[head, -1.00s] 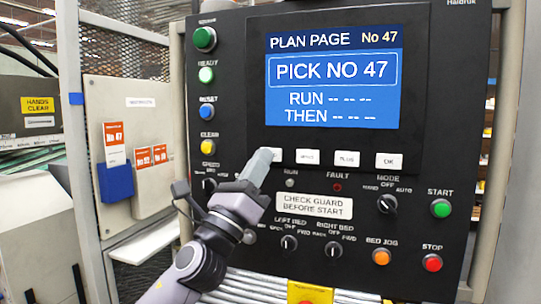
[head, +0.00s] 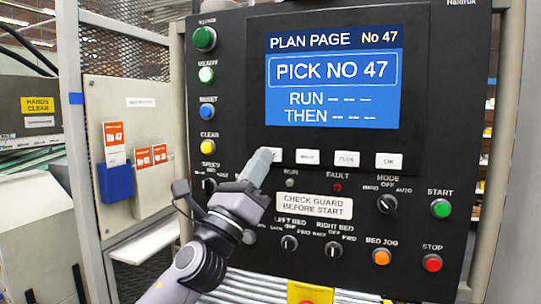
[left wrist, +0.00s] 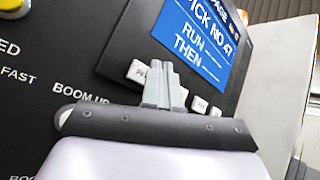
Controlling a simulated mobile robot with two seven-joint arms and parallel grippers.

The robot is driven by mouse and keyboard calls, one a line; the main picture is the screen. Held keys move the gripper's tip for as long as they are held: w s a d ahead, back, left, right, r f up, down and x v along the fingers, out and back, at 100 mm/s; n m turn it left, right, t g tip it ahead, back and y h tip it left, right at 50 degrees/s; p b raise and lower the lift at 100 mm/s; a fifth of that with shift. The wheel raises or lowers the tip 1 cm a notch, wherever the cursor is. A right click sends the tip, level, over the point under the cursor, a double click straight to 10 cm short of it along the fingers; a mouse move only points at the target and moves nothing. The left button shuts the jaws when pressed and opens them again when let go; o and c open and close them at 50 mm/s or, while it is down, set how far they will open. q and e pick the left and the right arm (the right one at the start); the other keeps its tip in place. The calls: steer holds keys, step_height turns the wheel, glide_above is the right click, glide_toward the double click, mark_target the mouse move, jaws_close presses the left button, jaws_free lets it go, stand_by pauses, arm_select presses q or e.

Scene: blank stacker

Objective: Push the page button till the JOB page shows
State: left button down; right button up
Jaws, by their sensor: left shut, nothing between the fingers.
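The screen (head: 333,80) on the black control panel reads PLAN PAGE No 47, PICK NO 47, with RUN and THEN lines of dashes. Under it is a row of white buttons. The leftmost, the page button (head: 276,154), is partly hidden by my left gripper (head: 263,156). In the left wrist view the page button (left wrist: 138,72) shows a label starting with P. My left gripper is shut and empty, its tips over or at that button; I cannot tell whether they touch. My right gripper is not in view.
To the right are the minus button (head: 307,157), plus button (head: 347,159) and OK button (head: 389,161). Below are the mode knob (head: 387,204), green start button (head: 440,208) and red stop button (head: 432,263). Tags and a blue holder (head: 115,181) hang at left.

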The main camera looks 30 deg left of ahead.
arm_select(q)
steer(key=shift+w, duration=0.1)
steer(key=shift+w+a, duration=0.1)
steer(key=shift+w, duration=0.25)
steer(key=shift+w+a+y, duration=0.1)
steer(key=shift+w+y, duration=0.2)
steer(key=shift+w, duration=0.05)
stand_by(0.6)
steer(key=shift+s, duration=0.1)
steer(key=shift+s+d, duration=0.2)
steer(key=shift+s, duration=0.5)
steer(key=shift+s, duration=0.1)
steer(key=s, duration=0.2)
steer(key=s+d+p, duration=0.1)
steer(key=s, duration=0.1)
steer(key=shift+s, duration=0.3)
